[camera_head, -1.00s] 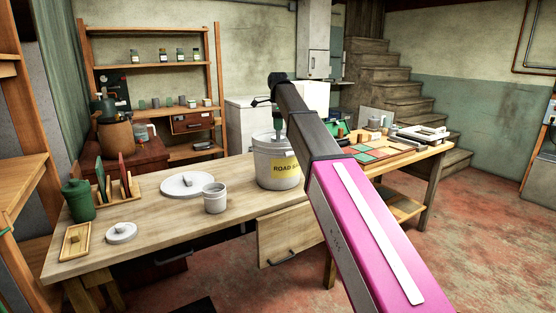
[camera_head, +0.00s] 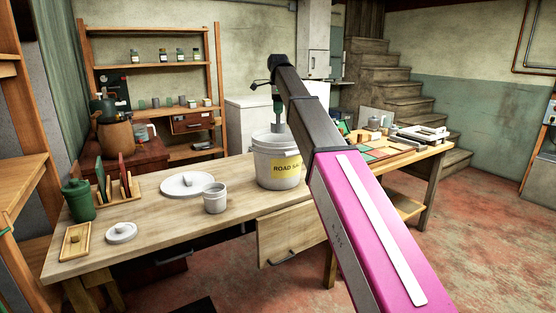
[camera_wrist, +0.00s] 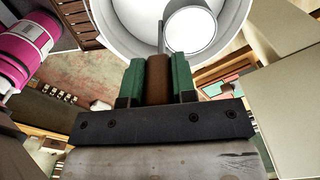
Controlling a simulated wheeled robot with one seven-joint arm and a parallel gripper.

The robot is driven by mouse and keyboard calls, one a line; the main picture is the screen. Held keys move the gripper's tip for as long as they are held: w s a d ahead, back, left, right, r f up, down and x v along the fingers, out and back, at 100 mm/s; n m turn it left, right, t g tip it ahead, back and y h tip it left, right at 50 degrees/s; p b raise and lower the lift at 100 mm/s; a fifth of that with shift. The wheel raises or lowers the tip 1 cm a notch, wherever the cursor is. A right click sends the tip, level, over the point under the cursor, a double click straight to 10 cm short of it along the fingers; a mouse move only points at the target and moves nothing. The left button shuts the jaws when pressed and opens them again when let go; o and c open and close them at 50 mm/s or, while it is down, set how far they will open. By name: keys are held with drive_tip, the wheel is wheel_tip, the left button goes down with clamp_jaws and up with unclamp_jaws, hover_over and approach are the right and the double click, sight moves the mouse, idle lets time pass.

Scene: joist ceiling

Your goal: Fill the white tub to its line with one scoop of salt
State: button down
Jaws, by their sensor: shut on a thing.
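My gripper (camera_head: 276,101) is above the white road-salt bucket (camera_head: 272,165), which stands on the workbench. In the wrist view its green fingers (camera_wrist: 159,80) are shut on the brown handle (camera_wrist: 159,78) of a scoop. The scoop's round cup (camera_wrist: 190,29) looks white inside, and I cannot tell for sure how full it is. The cup is over the bucket's mouth, whose rim (camera_wrist: 112,35) curves around it. In the head view the scoop's lower end is at or just above the rim. The small white tub (camera_head: 215,203) stands open left of the bucket; its inside and line are not clear.
A large round lid (camera_head: 181,190) with a small grey piece on it lies behind the tub. A small white lid (camera_head: 121,232), a wooden tray (camera_head: 75,242) and a green canister (camera_head: 78,203) are at the left. Bare bench top surrounds the tub's front.

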drive_tip(key=shift+r, duration=2.25)
